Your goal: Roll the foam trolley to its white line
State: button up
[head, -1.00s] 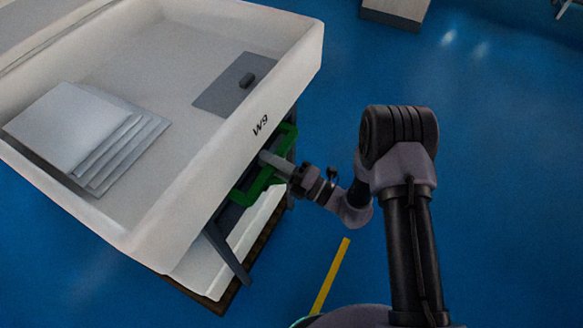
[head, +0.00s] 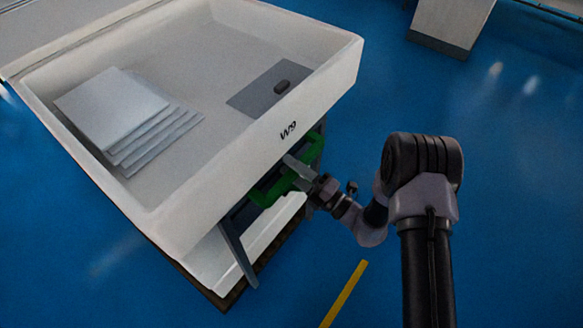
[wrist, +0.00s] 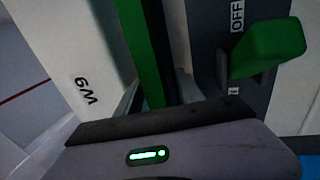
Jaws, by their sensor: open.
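The foam trolley (head: 210,185) is a large white open tub marked W9, on a dark frame with a white lower part. A green handle (head: 269,190) sits on its near side below the W9 mark. My gripper (head: 300,171) is at this handle, jaws open. In the wrist view the green handle bar (wrist: 146,50) runs between my gripper's fingers (wrist: 157,90); I cannot tell whether they touch it. A green lever (wrist: 268,45) beside OFF and I marks is at the right there. No white floor line can be made out.
A stack of pale sheets (head: 112,105) and a grey plate (head: 255,97) with a dark knob lie in the tub. A yellow floor line (head: 345,293) runs below my arm. A pale block (head: 450,22) stands at the upper right. Blue floor between is clear.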

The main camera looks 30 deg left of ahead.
jog(key=p+v, duration=0.3)
jog(key=v, duration=1.4)
jog(key=shift+d, duration=0.25)
